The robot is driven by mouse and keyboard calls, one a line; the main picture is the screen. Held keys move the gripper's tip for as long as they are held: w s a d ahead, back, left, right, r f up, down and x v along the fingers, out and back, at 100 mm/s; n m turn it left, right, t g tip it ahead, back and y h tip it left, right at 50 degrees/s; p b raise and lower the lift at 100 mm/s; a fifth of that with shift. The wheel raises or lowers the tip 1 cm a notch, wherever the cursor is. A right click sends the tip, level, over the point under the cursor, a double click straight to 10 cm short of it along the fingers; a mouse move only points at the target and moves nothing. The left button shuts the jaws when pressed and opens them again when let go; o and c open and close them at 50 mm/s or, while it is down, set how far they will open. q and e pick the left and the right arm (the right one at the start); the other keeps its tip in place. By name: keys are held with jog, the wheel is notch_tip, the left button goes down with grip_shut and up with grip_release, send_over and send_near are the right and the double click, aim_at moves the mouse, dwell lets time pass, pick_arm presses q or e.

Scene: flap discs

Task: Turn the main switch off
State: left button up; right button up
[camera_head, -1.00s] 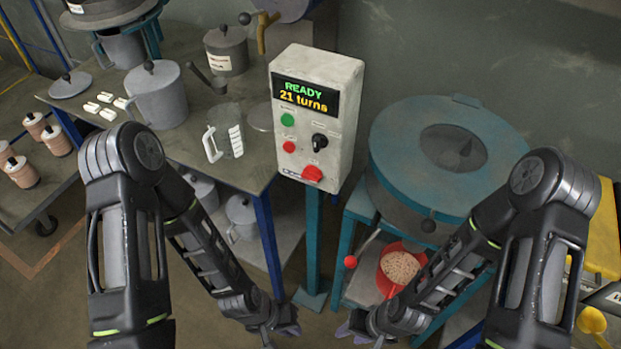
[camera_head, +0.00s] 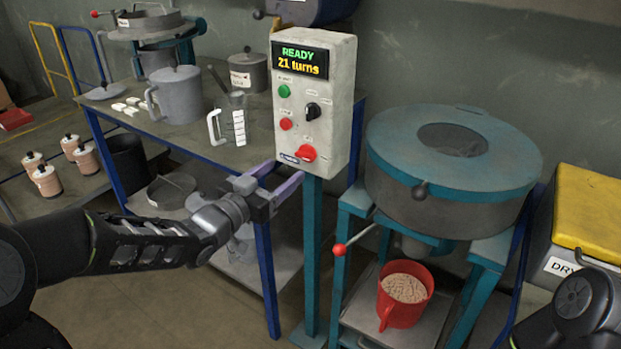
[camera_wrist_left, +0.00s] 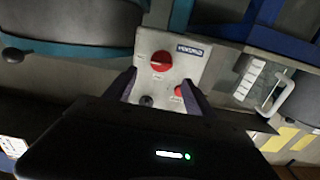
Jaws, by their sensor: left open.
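A pale control box (camera_head: 342,110) stands on a teal post, its display reading "READY 21 turns". A red rotary switch (camera_head: 306,153) sits at the bottom of its face, beside a small dark label; it also shows in the left wrist view (camera_wrist_left: 161,61). Above it are a black knob (camera_head: 312,111), a green button (camera_head: 284,91) and a red button (camera_head: 285,124). My left gripper (camera_head: 282,178) is open and empty, just left of and below the red switch, apart from it. In the left wrist view its fingers (camera_wrist_left: 158,85) frame the box's lower face. My right gripper is out of view.
A blue-legged table (camera_head: 188,140) with a grey pot (camera_head: 178,95) and a clear jug (camera_head: 229,125) stands left. A round teal-lidded machine (camera_head: 390,145) stands right, a red jug of pellets (camera_head: 404,313) below it. A yellow-lidded bin (camera_head: 590,205) is far right.

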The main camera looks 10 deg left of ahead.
aim_at(302, 156)
pick_arm(q)
jog(key=shift+w, duration=0.15)
jog(key=shift+x, duration=3.9)
jog(key=shift+a, duration=0.15)
jog(key=shift+c, duration=0.2)
jog(key=c, duration=1.3)
